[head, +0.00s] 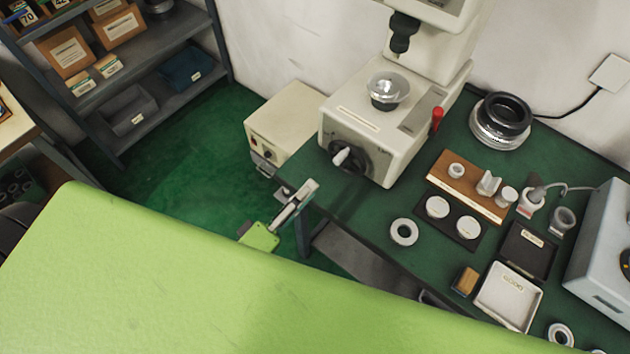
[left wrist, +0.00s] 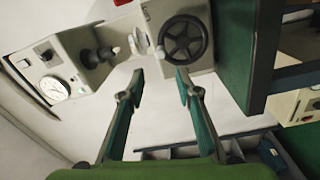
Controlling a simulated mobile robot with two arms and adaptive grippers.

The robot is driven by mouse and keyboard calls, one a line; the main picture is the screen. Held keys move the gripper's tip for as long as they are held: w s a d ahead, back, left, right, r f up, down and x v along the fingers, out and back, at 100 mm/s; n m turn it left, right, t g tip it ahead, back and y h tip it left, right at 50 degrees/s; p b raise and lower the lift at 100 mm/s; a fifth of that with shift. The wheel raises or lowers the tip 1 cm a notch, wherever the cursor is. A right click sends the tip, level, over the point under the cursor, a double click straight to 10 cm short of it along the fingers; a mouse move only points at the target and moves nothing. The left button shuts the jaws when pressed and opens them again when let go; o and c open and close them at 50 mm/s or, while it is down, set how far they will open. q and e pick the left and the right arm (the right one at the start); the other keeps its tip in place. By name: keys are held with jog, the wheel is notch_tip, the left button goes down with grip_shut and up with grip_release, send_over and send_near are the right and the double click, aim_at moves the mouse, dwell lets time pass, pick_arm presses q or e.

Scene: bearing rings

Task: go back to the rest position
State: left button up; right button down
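My left gripper (head: 303,192) shows edge-on in the head view, just off the left edge of the green-topped bench (head: 365,215), below the beige machine. In the left wrist view my left gripper (left wrist: 160,74) has its two fingers spread wide apart with nothing between them. My right gripper is in neither view. A pale bearing ring (head: 404,243) lies flat on the bench, and another ring (head: 552,333) lies near the bottom right. My own light green arm part covers the lower left of the head view and hides what is under it.
The beige machine (head: 365,125) with a dark knob stands at the bench's back left, beside a beige box (head: 285,118). A wooden block (head: 437,181), a white tray (head: 507,316) and a dark tray (head: 527,252) stand on the bench. A shelf (head: 150,70) is at the left; green floor lies between.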

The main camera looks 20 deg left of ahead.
pick_arm(q)
jog(key=shift+s, duration=0.15)
dwell(0.4)
jog(key=s+a+f+m+g+y+b, duration=0.1)
jog(key=s+a+f+m+g, duration=0.2)
jog(key=f, duration=0.9)
jog(key=s+a+f+m+g+y, duration=0.2)
jog(key=s+f+m+g, duration=0.1)
jog(key=f, duration=1)
jog(key=s+a+f+m+g+y+b, duration=0.1)
jog(key=s+a+f+m+g, duration=0.2)
jog(key=f, duration=0.9)
jog(key=s+f+m+g+y, duration=0.1)
jog(key=s+f+m+g, duration=0.1)
jog(key=s+f, duration=0.5)
jog(key=s+a+f+m+g+y+b, duration=0.1)
jog(key=s+f+m+g, duration=0.2)
jog(key=s, duration=1.1)
notch_tip(320, 180, down, 4)
jog(key=shift+a+f+g, duration=0.1)
jog(key=shift+a+g, duration=0.1)
jog(key=shift+g, duration=0.9)
